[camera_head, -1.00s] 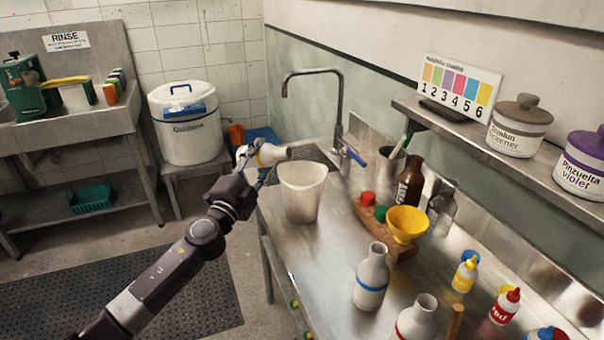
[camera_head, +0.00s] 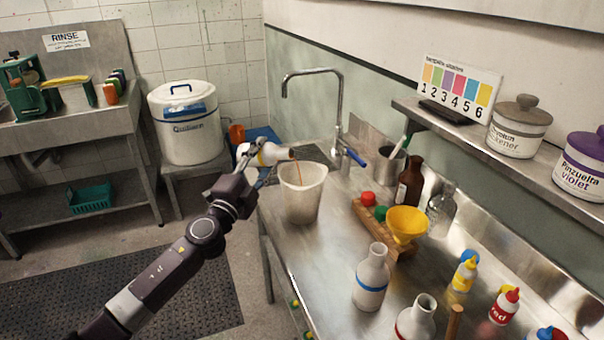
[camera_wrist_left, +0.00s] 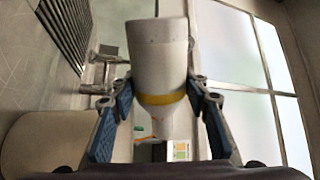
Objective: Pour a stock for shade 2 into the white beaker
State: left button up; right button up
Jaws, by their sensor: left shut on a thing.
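My left gripper (camera_head: 250,162) is shut on a white bottle with a yellow band (camera_head: 274,154). The bottle lies tilted with its mouth to the right, over the rim of the white beaker (camera_head: 301,205). A thin orange-brown stream runs from the mouth down into the beaker. The beaker stands upright on the steel counter; its inside is mostly hidden. In the left wrist view the bottle (camera_wrist_left: 158,60) sits between both blue finger pads. The shade chart (camera_head: 458,88), numbered 1 to 6, stands on the shelf. My right gripper is not in view.
A blue-banded bottle (camera_head: 371,280) and a red-banded bottle (camera_head: 417,320) stand on the counter (camera_head: 320,265) in front. A yellow funnel (camera_head: 407,222), brown bottle (camera_head: 410,185) and clear bottle (camera_head: 441,210) stand right of the beaker. The tap (camera_head: 338,110) rises behind it.

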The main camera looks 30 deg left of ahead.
pick_arm(q)
jog(key=shift+s+d+r, duration=0.1)
jog(key=shift+s+r, duration=0.1)
jog(key=shift+r, duration=0.05)
jog(key=shift+w, duration=0.2)
jog(key=shift+s+d+r+m, duration=0.1)
jog(key=shift+s+m, duration=0.1)
jog(key=shift+m, duration=0.1)
jog(key=shift+w, duration=0.2)
jog(key=shift+s+d+r, duration=0.1)
jog(key=shift+s, duration=0.05)
dwell(0.4)
jog(key=shift+d+r+m, duration=0.15)
jog(key=shift+m, duration=0.25)
dwell(0.4)
jog(key=shift+h, duration=0.3)
